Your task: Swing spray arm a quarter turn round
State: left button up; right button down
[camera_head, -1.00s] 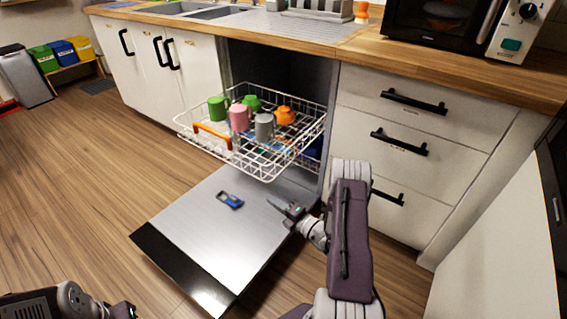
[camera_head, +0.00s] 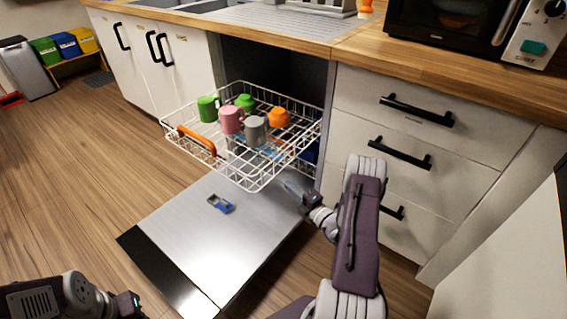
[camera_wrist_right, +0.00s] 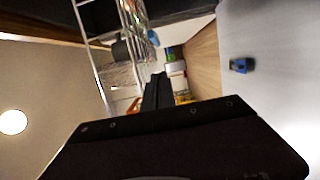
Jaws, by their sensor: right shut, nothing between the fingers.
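My right gripper (camera_head: 292,189) is shut and empty, above the open dishwasher door near the right front corner of the wire rack. In the right wrist view its dark fingers (camera_wrist_right: 157,92) are together, with the rack (camera_wrist_right: 92,55) close by. I cannot clearly make out the spray arm; the rack and its mugs cover much of the space below. Some blue (camera_head: 268,152) shows through the rack wires, but I cannot tell what it is. My left gripper (camera_head: 130,305) is only partly in view at the lower left, its jaws unclear.
The pulled-out rack (camera_head: 247,184) holds green, pink, grey and orange mugs. A small blue object (camera_head: 221,203) lies on the lowered door (camera_head: 190,240); it also shows in the right wrist view (camera_wrist_right: 241,65). Drawers with black handles (camera_head: 400,152) stand close on the right.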

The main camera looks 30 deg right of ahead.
jog(key=w+d+b, duration=0.2)
jog(key=w+b, duration=0.5)
jog(key=w, duration=0.4)
jog(key=shift+w, duration=0.2)
jog(key=shift+r, duration=0.1)
